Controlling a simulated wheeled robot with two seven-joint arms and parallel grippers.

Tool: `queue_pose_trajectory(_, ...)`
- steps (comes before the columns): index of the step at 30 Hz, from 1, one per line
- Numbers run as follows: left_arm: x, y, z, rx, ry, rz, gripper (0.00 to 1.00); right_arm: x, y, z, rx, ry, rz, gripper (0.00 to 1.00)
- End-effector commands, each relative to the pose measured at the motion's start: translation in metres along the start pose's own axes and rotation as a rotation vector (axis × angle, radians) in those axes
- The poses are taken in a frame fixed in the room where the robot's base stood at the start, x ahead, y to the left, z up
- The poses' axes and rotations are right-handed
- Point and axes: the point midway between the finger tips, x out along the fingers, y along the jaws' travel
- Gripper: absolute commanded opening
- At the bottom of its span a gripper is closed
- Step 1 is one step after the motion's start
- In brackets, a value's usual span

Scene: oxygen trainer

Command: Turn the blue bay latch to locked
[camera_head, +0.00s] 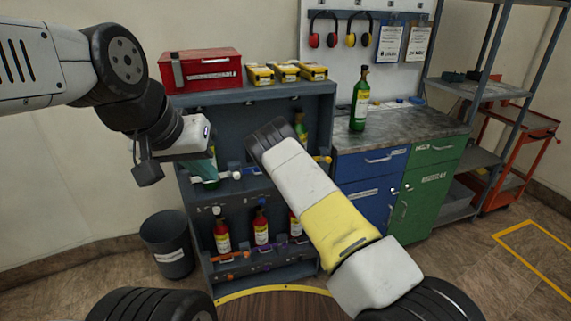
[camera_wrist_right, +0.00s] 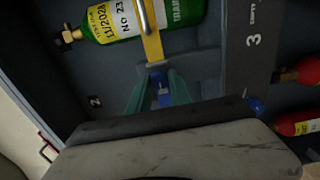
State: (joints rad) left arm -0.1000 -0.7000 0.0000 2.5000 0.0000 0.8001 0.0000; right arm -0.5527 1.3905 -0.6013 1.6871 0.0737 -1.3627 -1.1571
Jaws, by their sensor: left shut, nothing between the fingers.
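In the right wrist view a green cylinder (camera_wrist_right: 125,18) lies behind a yellow bar (camera_wrist_right: 152,42), with a blue piece (camera_wrist_right: 160,88) at the bar's end. I cannot tell which latch state it shows. My right gripper (camera_wrist_right: 160,96) has one teal finger on each side of this blue piece; whether they touch it is unclear. In the head view the right forearm hides this gripper and part of the rack (camera_head: 259,95). A green bottle top (camera_head: 300,127) shows beside the arm. My left gripper (camera_head: 207,172) is shut and empty before the rack's left upper bay.
A red box (camera_head: 201,68) and yellow packs (camera_head: 284,71) are on top of the rack. A bin (camera_head: 168,245) stands left; a cabinet with a blue door (camera_head: 368,195) and a green bottle (camera_head: 360,103) stands right.

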Motion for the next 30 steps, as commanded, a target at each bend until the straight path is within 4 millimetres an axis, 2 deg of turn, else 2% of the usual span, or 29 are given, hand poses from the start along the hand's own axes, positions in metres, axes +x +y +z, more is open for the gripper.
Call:
queue_pose_trajectory(1,0.0,0.0,0.0,0.0,0.0,0.0,0.0,0.0,-0.001,-0.001,0.0,0.002,-0.002,0.34)
queue_pose_trajectory(3,0.0,0.0,0.0,0.0,0.0,0.0,0.0,0.0,-0.001,-0.001,0.0,0.002,-0.002,0.46)
queue_pose_trajectory(14,0.0,0.0,0.0,0.0,0.0,0.0,0.0,-0.004,-0.001,0.0,0.001,0.0,-0.002,0.46)
queue_pose_trajectory(17,0.0,0.0,0.0,0.0,0.0,0.0,0.0,-0.015,-0.001,0.0,0.001,-0.001,-0.003,0.46)
queue_pose_trajectory(24,0.0,0.0,0.0,0.0,0.0,0.0,0.0,-0.056,-0.001,-0.001,0.001,0.0,-0.003,0.46)
queue_pose_trajectory(30,0.0,0.0,0.0,0.0,0.0,0.0,0.0,-0.076,-0.001,-0.001,0.001,0.001,-0.002,0.46)
